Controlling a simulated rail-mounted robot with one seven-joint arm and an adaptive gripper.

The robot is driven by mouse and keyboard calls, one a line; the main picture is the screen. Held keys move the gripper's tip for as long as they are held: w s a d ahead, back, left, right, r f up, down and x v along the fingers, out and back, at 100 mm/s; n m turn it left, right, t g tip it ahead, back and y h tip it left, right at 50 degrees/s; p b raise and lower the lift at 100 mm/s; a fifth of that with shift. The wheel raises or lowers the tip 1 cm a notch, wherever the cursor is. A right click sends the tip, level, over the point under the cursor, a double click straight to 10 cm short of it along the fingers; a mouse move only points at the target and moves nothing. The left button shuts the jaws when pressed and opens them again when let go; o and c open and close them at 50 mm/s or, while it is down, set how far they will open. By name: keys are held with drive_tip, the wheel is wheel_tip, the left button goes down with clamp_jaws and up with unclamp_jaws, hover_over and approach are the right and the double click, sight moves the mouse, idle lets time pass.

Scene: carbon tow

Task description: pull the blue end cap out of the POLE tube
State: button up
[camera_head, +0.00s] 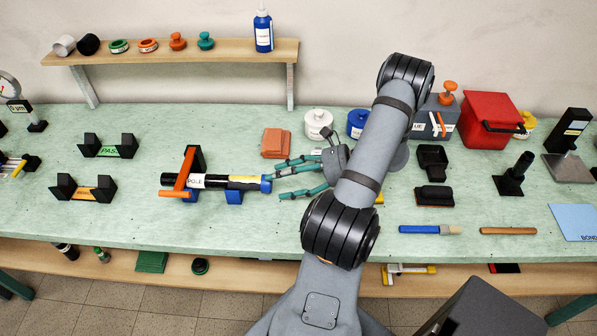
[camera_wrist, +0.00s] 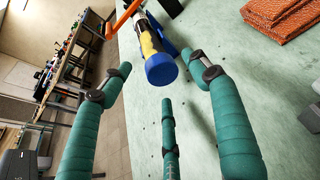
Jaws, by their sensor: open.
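The POLE tube (camera_head: 215,182) lies level on the bench in a holder, under an orange clamp (camera_head: 180,177) at its left end. Its label reads POLE. The blue end cap (camera_head: 266,184) sits on the tube's right end; in the wrist view the cap (camera_wrist: 161,70) faces me as a blue disc. My gripper (camera_head: 277,179) has teal fingers and is open just right of the cap. In the wrist view the spread fingers (camera_wrist: 160,80) point at the cap, with nothing between them in contact with it that I can see.
Orange-brown stacked pads (camera_head: 276,143) lie behind the gripper, and white and blue jars (camera_head: 318,123) stand beyond it. A blue support (camera_head: 234,197) is under the tube. A black-and-orange cradle (camera_head: 84,188) stands left. The bench in front of the tube is clear.

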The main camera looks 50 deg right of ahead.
drive_tip(key=shift+x, duration=1.4)
drive_tip(key=shift+c, duration=0.6)
drive_tip(key=shift+w+r, duration=0.1)
drive_tip(key=shift+r, duration=0.05)
drive_tip(key=c, duration=1.3)
drive_tip(key=shift+o, duration=0.2)
drive_tip(key=shift+d, duration=0.25)
drive_tip(key=shift+s+d, duration=0.75)
drive_tip(key=shift+s, duration=0.35)
drive_tip(key=shift+s+d, duration=0.15)
drive_tip(key=shift+s, duration=0.25)
drive_tip(key=shift+s+d, duration=0.95)
drive_tip(key=shift+s, duration=0.25)
